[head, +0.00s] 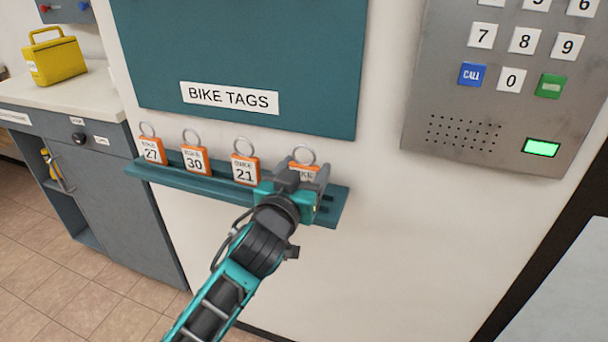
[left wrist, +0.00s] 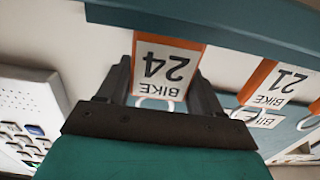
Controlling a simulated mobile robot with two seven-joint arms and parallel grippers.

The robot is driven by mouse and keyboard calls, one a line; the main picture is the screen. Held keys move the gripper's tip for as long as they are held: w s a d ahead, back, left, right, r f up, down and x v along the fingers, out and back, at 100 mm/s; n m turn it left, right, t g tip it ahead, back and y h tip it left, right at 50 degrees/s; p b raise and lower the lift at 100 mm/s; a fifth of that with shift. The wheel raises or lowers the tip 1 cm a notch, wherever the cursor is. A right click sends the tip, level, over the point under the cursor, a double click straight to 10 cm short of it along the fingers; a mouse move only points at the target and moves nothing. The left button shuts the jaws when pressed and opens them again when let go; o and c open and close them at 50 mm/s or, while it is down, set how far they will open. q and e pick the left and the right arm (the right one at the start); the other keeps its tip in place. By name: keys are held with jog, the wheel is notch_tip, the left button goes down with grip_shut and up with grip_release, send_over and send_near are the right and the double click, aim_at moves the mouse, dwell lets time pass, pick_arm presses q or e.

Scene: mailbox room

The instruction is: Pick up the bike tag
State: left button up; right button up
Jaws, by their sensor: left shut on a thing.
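My left gripper (head: 303,180) is at the right end of the teal ledge, shut on the bike tag numbered 24 (head: 304,167). In the left wrist view the tag (left wrist: 166,68) appears upside down between the two dark fingers (left wrist: 163,92). It is white with an orange edge and a metal ring. In the head view the gripper hides most of it. I cannot tell whether its lower edge still touches the ledge. Tags 27 (head: 151,150), 30 (head: 195,160) and 21 (head: 245,169) stand to its left. My right gripper is not in view.
The teal ledge (head: 334,205) sits under a teal board labelled BIKE TAGS (head: 240,60). A metal keypad panel (head: 470,115) is on the wall to the right. A grey cabinet (head: 120,195) with a yellow box (head: 55,58) stands at left.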

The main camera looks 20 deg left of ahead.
aim_at(304, 146)
pick_arm(q)
notch_tip(304, 146, up, 5)
jog(key=shift+r+p, duration=0.15)
jog(key=shift+p, duration=0.7)
notch_tip(304, 146, up, 13)
jog(key=p, duration=0.3)
jog(key=shift+r+p, duration=0.1)
jog(key=shift+p, duration=0.2)
jog(key=shift+r, duration=0.45)
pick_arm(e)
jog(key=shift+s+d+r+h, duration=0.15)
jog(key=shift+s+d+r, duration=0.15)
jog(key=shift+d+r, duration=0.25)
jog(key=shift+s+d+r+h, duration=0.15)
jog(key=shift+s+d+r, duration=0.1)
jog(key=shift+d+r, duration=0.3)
